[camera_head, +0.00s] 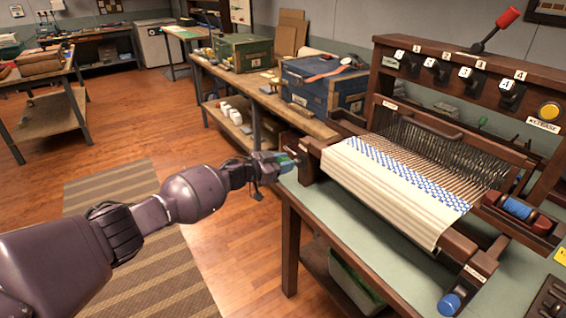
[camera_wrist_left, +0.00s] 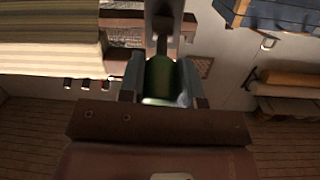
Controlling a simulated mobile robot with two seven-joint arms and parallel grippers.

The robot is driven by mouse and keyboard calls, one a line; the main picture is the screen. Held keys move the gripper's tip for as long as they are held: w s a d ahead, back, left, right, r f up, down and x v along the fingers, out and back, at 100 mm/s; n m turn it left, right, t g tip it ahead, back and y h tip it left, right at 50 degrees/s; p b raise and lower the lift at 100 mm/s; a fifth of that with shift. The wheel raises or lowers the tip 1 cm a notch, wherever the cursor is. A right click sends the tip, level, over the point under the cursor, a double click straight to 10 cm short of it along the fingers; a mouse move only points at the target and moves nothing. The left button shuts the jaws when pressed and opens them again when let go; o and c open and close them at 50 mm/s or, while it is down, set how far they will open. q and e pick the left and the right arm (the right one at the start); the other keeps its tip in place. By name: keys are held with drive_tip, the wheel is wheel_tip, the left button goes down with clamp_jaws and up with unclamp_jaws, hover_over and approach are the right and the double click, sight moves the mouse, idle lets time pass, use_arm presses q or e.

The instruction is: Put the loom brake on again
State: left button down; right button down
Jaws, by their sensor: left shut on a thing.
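The loom (camera_head: 440,130) stands on a green-topped table, with a cream and blue-checked cloth (camera_head: 385,185) stretched over its front. My left gripper (camera_head: 284,162) is at the loom's left front end, with its fingers shut on a green handle. The green handle (camera_wrist_left: 158,78) sits between the two fingers in the left wrist view, at the end of a grey metal lever (camera_wrist_left: 161,25). The handle is mostly hidden in the head view. No label shows whether this lever is the brake. My right gripper is not in view.
A lever with a red knob (camera_head: 508,17) stands tilted on top of the loom. A row of numbered levers (camera_head: 460,72) and a yellow button (camera_head: 549,111) are below it. A blue knob (camera_head: 449,303) is at the front. A blue chest (camera_head: 310,85) stands on the bench behind.

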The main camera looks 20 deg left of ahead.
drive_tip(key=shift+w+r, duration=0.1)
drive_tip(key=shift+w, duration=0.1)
use_arm(q)
drive_tip(key=c, duration=0.8)
unclamp_jaws()
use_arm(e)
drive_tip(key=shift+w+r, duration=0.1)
use_arm(q)
drive_tip(key=shift+s+a+r, duration=0.1)
drive_tip(key=shift+s+a, duration=0.15)
drive_tip(key=p+v, duration=0.2)
drive_tip(key=v, duration=0.8)
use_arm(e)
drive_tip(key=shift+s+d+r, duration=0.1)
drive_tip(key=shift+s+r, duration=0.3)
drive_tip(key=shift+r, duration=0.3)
